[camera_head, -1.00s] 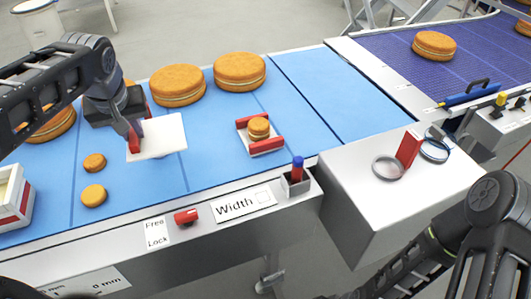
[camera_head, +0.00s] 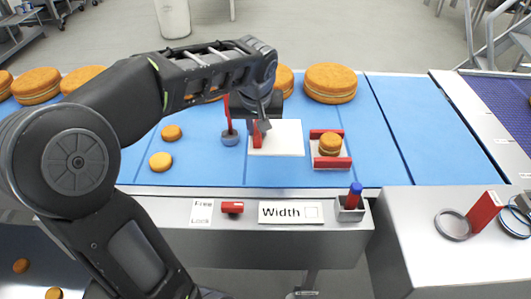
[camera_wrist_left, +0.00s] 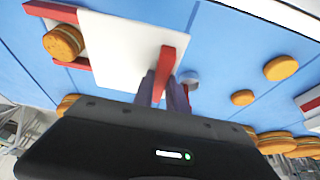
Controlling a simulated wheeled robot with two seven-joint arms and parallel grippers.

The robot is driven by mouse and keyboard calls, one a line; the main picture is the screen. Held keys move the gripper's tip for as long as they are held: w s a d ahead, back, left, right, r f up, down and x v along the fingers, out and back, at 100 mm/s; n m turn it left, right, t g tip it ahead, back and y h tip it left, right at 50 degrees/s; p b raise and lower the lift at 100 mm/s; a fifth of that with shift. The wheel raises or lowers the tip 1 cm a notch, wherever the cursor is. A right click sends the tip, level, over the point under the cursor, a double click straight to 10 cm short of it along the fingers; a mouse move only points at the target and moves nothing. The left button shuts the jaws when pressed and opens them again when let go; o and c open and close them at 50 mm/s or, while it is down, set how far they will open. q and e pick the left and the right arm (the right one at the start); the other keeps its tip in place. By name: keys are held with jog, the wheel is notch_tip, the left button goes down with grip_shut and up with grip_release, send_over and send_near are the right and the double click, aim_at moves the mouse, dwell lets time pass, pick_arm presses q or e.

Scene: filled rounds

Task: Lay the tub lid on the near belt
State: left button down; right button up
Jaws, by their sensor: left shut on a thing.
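The tub lid (camera_head: 288,138) is a flat white square with a red upright grip (camera_head: 257,136). My left gripper (camera_head: 262,124) is shut on that grip. The lid is level, over the blue near belt (camera_head: 390,160), just left of a red-railed holder. I cannot tell whether it touches the belt. In the left wrist view the lid (camera_wrist_left: 120,45) partly overlaps the holder, and my left gripper's fingers (camera_wrist_left: 165,88) close around the red grip. My right gripper is not in view.
The red-railed holder (camera_head: 329,164) bears a small filled round (camera_head: 330,143). A red-handled tool with a grey-blue base (camera_head: 229,138) stands left of the lid. Two small rounds (camera_head: 161,162) lie farther left, large rounds (camera_head: 331,82) behind. Bare belt lies right of the holder.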

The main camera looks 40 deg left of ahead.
pick_arm(q)
jog(key=shift+f, duration=1.95)
jog(key=shift+f, duration=1.85)
jog(key=shift+f, duration=0.2)
jog(key=c, duration=1.3)
grip_release()
jog(key=shift+c, duration=0.2)
jog(key=shift+r, duration=0.1)
